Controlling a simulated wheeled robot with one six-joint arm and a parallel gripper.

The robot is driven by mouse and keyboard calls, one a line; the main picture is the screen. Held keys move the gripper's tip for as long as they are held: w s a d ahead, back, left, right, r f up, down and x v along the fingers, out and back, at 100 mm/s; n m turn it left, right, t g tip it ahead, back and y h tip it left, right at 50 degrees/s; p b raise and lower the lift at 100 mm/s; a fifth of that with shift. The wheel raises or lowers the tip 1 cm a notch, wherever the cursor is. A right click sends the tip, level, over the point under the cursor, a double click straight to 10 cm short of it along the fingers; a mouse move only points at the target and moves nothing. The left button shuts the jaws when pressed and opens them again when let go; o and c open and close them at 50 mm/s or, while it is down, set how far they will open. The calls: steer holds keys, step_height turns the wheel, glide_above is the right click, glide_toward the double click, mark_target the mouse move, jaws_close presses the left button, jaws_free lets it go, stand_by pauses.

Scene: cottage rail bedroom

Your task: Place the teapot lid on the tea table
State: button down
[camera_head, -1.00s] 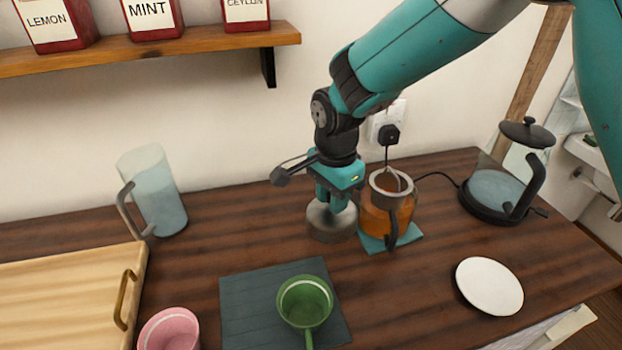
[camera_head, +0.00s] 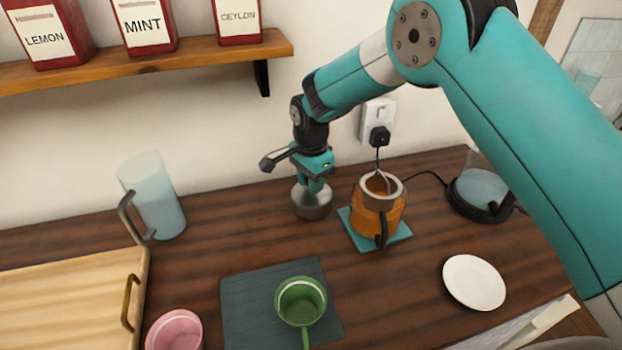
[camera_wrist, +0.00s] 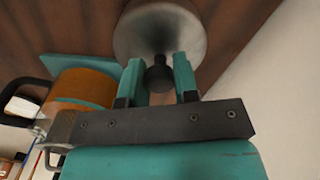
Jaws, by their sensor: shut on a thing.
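The teapot lid (camera_head: 311,203) is a grey metal dome with a dark knob. It shows in the wrist view (camera_wrist: 160,30) with its knob between my fingers. My gripper (camera_head: 313,184) is shut on the knob, pointing down at the back of the wooden tea table (camera_head: 240,233). The lid is at or just above the table surface; I cannot tell whether it touches. The teapot (camera_head: 378,210), amber glass with a metal collar and open top, stands just right of the lid on a teal mat (camera_head: 400,233).
A glass jug (camera_head: 157,195) stands at the left, near a wooden tray (camera_head: 70,290). A green cup (camera_head: 300,300) sits on a dark mat (camera_head: 240,315), beside a pink cup (camera_head: 175,332). A white plate (camera_head: 474,282) and an electric kettle (camera_head: 480,193) are at the right.

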steer(key=shift+f, duration=0.1)
steer(key=shift+f, duration=0.15)
steer(key=c, duration=0.9)
jaws_free()
steer(key=shift+o, duration=0.2)
steer(key=shift+r+b, duration=0.7)
steer(key=shift+r, duration=3.45)
steer(key=s+d+r+n+y, duration=0.1)
steer(key=s+d+r+n, duration=0.4)
steer(key=s, duration=0.5)
steer(key=s+d+r+n+y, duration=0.2)
steer(key=s+d+r+n, duration=0.1)
steer(key=s+r+n, duration=0.65)
steer(key=s+d+f+n+y, duration=0.1)
steer(key=s+n, duration=0.3)
steer(key=s, duration=0.9)
steer(key=shift+d+f, duration=0.55)
steer(key=shift+f, duration=0.15)
